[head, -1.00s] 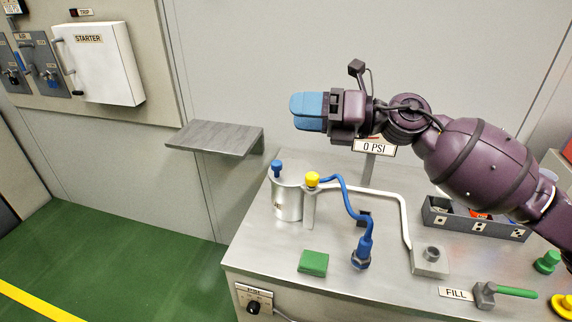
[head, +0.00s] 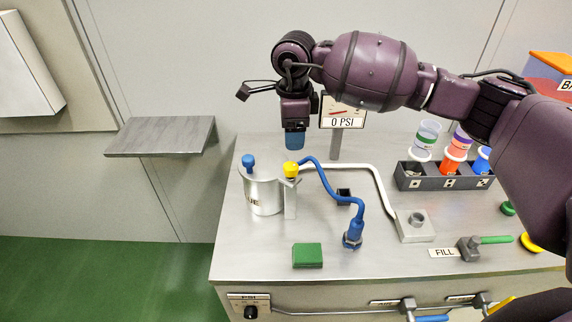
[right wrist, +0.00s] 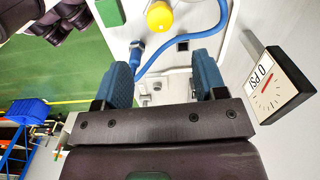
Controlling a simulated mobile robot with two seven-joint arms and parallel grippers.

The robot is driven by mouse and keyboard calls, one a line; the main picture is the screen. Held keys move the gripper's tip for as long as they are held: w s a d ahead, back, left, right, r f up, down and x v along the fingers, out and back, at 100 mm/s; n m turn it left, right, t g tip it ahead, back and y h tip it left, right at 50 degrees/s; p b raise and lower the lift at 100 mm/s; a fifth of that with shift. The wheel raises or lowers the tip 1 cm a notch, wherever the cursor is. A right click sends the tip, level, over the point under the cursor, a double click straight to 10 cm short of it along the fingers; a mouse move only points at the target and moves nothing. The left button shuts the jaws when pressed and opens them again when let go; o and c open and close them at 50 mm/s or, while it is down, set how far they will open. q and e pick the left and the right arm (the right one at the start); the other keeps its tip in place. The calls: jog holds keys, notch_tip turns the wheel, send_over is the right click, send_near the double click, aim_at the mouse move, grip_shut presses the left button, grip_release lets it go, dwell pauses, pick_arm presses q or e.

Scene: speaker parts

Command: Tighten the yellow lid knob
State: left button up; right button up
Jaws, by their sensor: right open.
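The yellow knob (head: 291,169) sits on top of an upright grey post beside a silver pot (head: 264,194), near the bench's left end. In the right wrist view the yellow knob (right wrist: 160,16) shows at the top edge, beyond the fingers and partly cut off. My right gripper (head: 295,141) points down behind and above the knob in the head view, apart from it. The right wrist view shows its two blue fingers (right wrist: 163,78) spread with nothing held between them. My left gripper is not in view.
A blue hose (head: 340,196) curves from near the knob to a blue fitting. The 0 PSI gauge sign (head: 343,123) stands close to the gripper. A green block (head: 307,255) lies in front. A dark rack (head: 442,182) holds bottles at right. The front middle of the bench is mostly clear.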

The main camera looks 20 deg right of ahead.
aim_at(291, 165)
jog(key=f, duration=1.1)
jog(key=shift+w+a+p, duration=0.1)
jog(key=shift+a+p, duration=0.1)
jog(key=shift+p, duration=0.2)
jog(key=c, duration=0.9)
